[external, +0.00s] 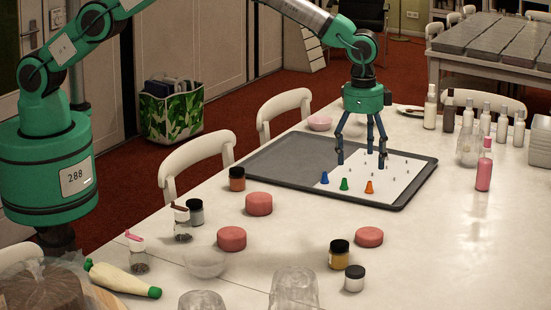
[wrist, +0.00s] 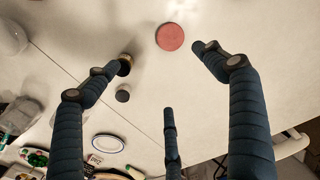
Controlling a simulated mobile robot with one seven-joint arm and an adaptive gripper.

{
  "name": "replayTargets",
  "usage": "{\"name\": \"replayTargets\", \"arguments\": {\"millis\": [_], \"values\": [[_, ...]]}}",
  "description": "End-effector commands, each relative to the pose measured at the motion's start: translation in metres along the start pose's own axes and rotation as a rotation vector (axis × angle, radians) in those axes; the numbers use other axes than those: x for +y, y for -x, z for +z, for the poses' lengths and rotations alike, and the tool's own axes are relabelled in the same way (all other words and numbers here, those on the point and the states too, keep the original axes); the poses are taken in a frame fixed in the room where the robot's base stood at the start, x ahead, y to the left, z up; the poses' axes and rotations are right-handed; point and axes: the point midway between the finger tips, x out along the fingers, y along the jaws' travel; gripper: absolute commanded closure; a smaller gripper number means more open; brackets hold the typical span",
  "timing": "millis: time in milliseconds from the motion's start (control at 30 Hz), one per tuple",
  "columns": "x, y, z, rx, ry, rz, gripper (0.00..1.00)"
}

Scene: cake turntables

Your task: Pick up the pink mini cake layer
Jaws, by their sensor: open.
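Three pink round cake layers lie flat on the white table in the external view: one at back left (external: 259,204), one at front left (external: 232,239) and one at right (external: 369,237) by a yellow jar. A single pink layer (wrist: 170,37) shows near the top of the wrist view, probably the right one. My three-fingered gripper (external: 362,158) points down with its fingers spread and nothing between them. In the external view it appears over the tray's white sheet; its height is unclear. In the wrist view the layer is beyond the fingertips (wrist: 160,76), nearest the right one.
A dark tray (external: 270,160) with a white sheet and small coloured cones (external: 344,184) lies behind the layers. The yellow jar (external: 339,255) and a white jar (external: 354,279) stand beside the right layer. Bottles (external: 484,170) stand at right. The front-right table is clear.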

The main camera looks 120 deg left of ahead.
Motion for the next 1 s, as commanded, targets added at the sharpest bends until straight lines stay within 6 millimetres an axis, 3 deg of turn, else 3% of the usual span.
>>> {"name": "replayTargets", "arguments": {"millis": [100,333,1000], "values": [[-0.012,-0.037,-0.007,-0.018,0.005,0.003,0.16],[-0.026,-0.082,-0.013,-0.038,0.011,0.006,0.16],[-0.03,-0.1,-0.014,-0.043,0.012,0.007,0.16]]}}
